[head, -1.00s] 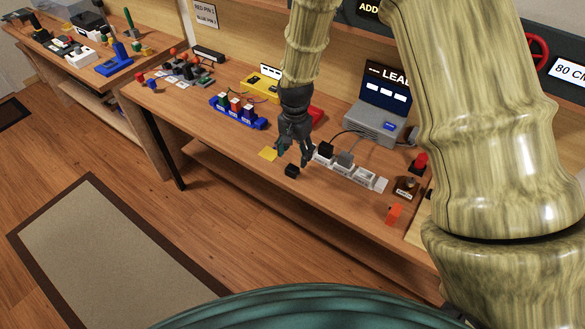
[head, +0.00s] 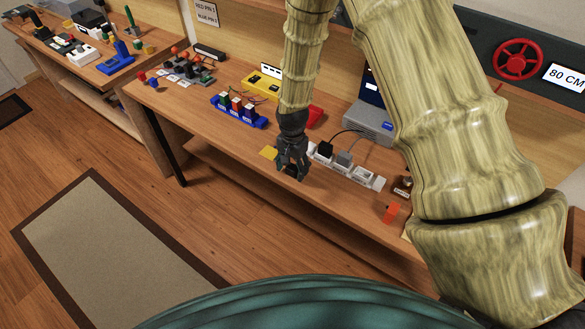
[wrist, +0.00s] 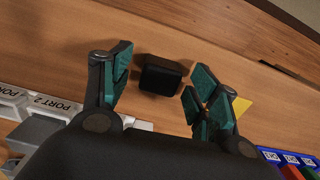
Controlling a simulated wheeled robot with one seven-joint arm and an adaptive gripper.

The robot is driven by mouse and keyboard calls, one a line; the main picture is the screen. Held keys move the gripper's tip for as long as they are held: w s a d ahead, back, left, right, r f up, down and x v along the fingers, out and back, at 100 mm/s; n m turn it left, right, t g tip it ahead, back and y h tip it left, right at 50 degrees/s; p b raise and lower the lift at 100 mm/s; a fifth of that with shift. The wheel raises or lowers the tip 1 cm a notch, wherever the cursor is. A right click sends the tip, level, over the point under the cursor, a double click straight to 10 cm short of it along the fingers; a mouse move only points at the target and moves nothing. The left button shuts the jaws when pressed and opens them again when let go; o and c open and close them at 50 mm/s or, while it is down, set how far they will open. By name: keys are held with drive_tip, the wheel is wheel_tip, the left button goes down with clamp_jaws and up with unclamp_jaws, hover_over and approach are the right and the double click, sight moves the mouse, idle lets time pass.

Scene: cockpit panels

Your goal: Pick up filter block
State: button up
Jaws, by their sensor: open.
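A small black block, apparently the filter block, lies on the wooden workbench (head: 230,150) near its front edge. In the wrist view the block (wrist: 160,76) sits between the two teal-padded fingers, with a gap visible on both sides. My gripper (head: 291,172) is open and points down over the block; it also shows in the wrist view (wrist: 157,72). In the head view the fingers hide most of the block.
A white strip with port labels (head: 355,172) holds several plugs right of my gripper. A yellow patch (head: 268,153) and a blue rack (head: 238,113) are to the left. An orange block (head: 391,212) lies to the right. The bench's front edge is close.

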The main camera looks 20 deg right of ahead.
drive_tip(key=shift+f, duration=0.2)
drive_tip(key=c, duration=1.1)
drive_tip(key=shift+r, duration=0.15)
